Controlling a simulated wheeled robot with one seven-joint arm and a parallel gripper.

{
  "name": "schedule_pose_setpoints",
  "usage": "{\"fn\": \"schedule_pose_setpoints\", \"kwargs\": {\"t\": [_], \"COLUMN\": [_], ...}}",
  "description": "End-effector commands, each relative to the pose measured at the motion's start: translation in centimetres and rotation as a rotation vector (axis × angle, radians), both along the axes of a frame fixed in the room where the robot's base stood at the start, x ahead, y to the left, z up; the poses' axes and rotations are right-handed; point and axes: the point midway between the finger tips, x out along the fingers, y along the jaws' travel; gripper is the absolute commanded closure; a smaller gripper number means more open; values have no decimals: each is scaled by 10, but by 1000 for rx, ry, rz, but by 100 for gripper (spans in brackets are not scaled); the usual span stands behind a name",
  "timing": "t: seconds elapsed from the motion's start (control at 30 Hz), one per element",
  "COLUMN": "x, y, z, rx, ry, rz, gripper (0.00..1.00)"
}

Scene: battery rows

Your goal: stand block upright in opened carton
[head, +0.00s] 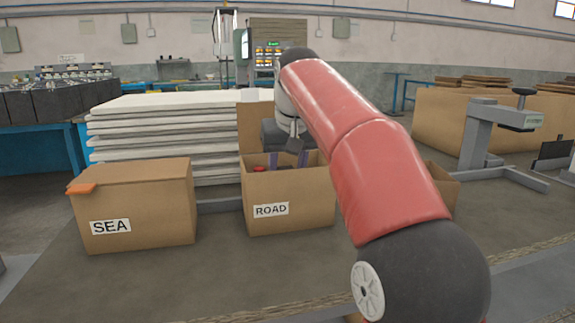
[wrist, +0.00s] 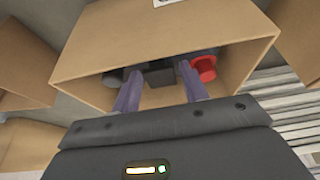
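A red round cap (wrist: 204,68) is right of the fingers and a dark rounded part is left. The block's lower part and tilt are hidden.
A closed carton marked SEA (head: 140,215) stands left, with an orange piece (head: 82,188) at its corner. White stacked boards (head: 150,130) are behind. Another carton (head: 440,190) is partly hidden behind my red arm. Floor in front is clear.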

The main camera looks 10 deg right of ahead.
Motion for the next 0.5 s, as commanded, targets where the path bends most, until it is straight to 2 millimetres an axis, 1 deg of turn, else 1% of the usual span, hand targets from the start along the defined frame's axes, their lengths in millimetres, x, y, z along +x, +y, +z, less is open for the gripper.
{"fn": "schedule_pose_setpoints", "kwargs": {"t": [0.03,0.07,0.33,0.43,0.5], "x": [0,0,0,-1,-4], "y": [0,0,0,0,0], "z": [0,0,1,7,16], "rx": [0,0,0,0,0], "ry": [0,0,0,-1,-3], "rz": [0,0,0,0,0], "gripper": [49,46,46,46,46]}}
